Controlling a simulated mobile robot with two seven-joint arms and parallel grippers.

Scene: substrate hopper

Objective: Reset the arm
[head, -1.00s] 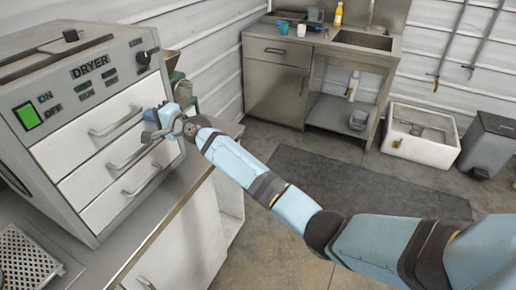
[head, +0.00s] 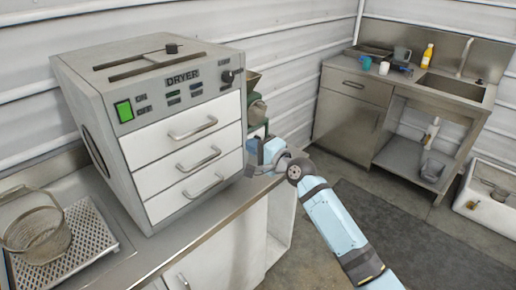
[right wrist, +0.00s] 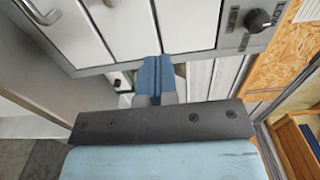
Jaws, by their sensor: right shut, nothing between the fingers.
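My right arm (head: 335,222) is pale blue and comes in from the lower right in the head view. Its gripper (head: 255,163) is beside the right front edge of the dryer (head: 165,120), above the counter's edge. In the right wrist view the blue fingers (right wrist: 163,75) are together with nothing between them, and the dryer's front with its knob (right wrist: 260,18) shows past them. The dryer has three white drawers, all closed, and a lit green button (head: 124,110). My left gripper is not in view.
A wire basket (head: 38,240) stands on a perforated tray (head: 90,235) at the lower left. A green machine (head: 255,108) is behind the dryer's right side. A sink cabinet (head: 350,110) stands at the back right. The floor mat (head: 390,235) is clear.

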